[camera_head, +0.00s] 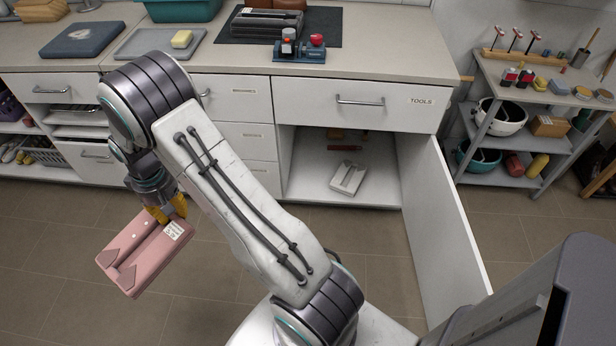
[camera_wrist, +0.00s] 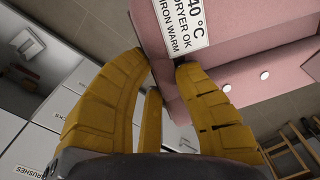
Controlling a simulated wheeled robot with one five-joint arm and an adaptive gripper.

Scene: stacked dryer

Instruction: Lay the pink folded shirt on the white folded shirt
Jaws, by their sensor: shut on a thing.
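The pink folded shirt (camera_head: 140,254) hangs in the air over the floor at the left in the head view, tilted. My gripper (camera_head: 168,212) is shut on its labelled end. In the wrist view my gripper's yellow fingers (camera_wrist: 163,74) close on the edge of the pink shirt (camera_wrist: 262,76), beside its white care label. The white folded shirt (camera_head: 347,178) lies on the bottom of the open cabinet under the TOOLS drawer, well to the right of my gripper and apart from it. A small white shape at the wrist view's upper left (camera_wrist: 27,43) looks like it.
The cabinet door (camera_head: 445,215) stands open at the right of the opening. A dark red item (camera_head: 344,148) lies behind the white shirt. The TOOLS drawer (camera_head: 358,103) is just above the opening. A cluttered shelf rack (camera_head: 545,85) stands at the right. The floor in front is clear.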

